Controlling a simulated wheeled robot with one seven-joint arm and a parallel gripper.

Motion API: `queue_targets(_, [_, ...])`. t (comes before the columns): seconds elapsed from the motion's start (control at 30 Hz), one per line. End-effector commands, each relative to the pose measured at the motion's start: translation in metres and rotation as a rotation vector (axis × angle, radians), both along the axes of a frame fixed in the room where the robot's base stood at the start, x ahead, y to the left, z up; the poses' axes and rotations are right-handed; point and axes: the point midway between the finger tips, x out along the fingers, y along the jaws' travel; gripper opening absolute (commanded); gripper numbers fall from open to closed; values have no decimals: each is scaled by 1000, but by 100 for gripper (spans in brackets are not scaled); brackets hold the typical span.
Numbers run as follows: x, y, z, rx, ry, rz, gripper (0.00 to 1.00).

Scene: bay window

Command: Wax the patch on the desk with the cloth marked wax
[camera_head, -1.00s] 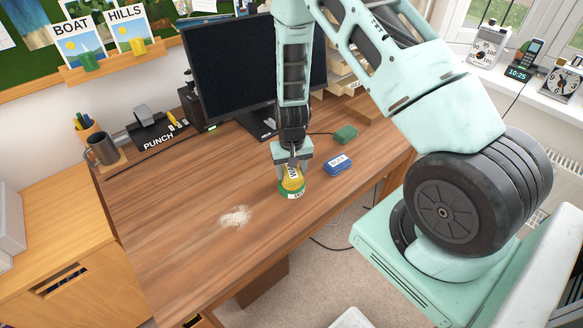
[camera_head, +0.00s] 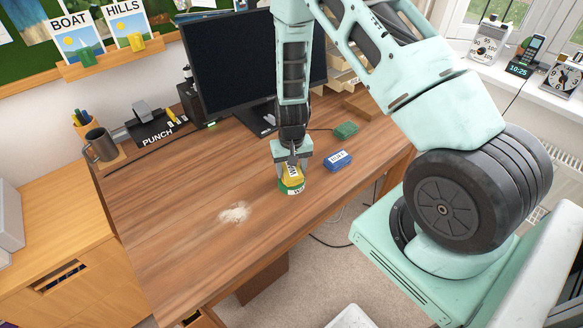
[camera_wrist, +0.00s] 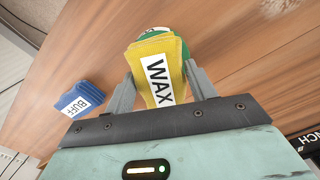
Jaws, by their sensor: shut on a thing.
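My gripper (camera_head: 291,165) is shut on a yellow cloth (camera_head: 292,179) near the middle of the wooden desk. The cloth's white label reads WAX in the wrist view (camera_wrist: 160,78), and both fingers flank it. A round green tin (camera_head: 293,187) is directly under the cloth; whether the cloth touches it I cannot tell. Only the tin's edge shows in the wrist view (camera_wrist: 155,32). The pale patch (camera_head: 234,212) lies on the desk (camera_head: 190,250) to the left of my gripper. It also shows at the top of the wrist view (camera_wrist: 276,8).
A blue cloth marked BUFF (camera_head: 337,160) and a green block (camera_head: 345,130) lie to the right. A monitor (camera_head: 230,65), a hole punch (camera_head: 152,127) and a mug (camera_head: 101,146) stand along the back. The desk between tin and patch is clear.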

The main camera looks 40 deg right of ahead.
Motion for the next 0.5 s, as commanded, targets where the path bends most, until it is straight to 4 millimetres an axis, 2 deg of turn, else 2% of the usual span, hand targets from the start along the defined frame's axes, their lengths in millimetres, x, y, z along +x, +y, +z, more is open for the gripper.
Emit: queue_targets(0.5, [0, 0, -7, 0, 0, 0, 24])
